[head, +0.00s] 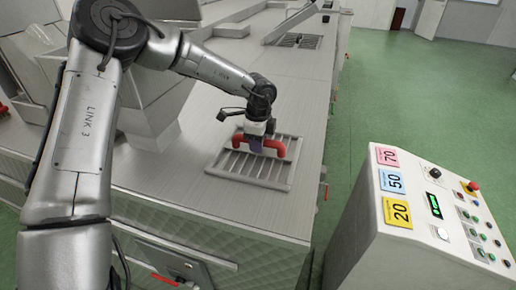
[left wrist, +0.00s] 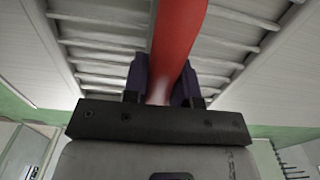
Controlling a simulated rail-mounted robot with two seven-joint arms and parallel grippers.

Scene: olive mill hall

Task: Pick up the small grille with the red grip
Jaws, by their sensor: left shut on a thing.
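The small grille (head: 247,179) is a square metal frame with parallel bars, lying at the top of the light machine surface in the head view. Its red grip (head: 272,145) is a raised handle across it. My left gripper (head: 257,147) is over the grille with its dark blue fingers shut on the red grip. In the left wrist view the red grip (left wrist: 178,45) runs between the two fingers (left wrist: 162,82), with the slatted grille (left wrist: 110,50) behind it. Whether the grille touches the surface all round cannot be told. My right gripper is not in view.
A control console (head: 420,215) with buttons and coloured number cards stands at the right. Another grille (head: 299,41) lies farther back on the machine top (head: 190,195). Large grey housings (head: 165,85) stand at the left. Green floor (head: 400,100) is open beyond the machine's right edge.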

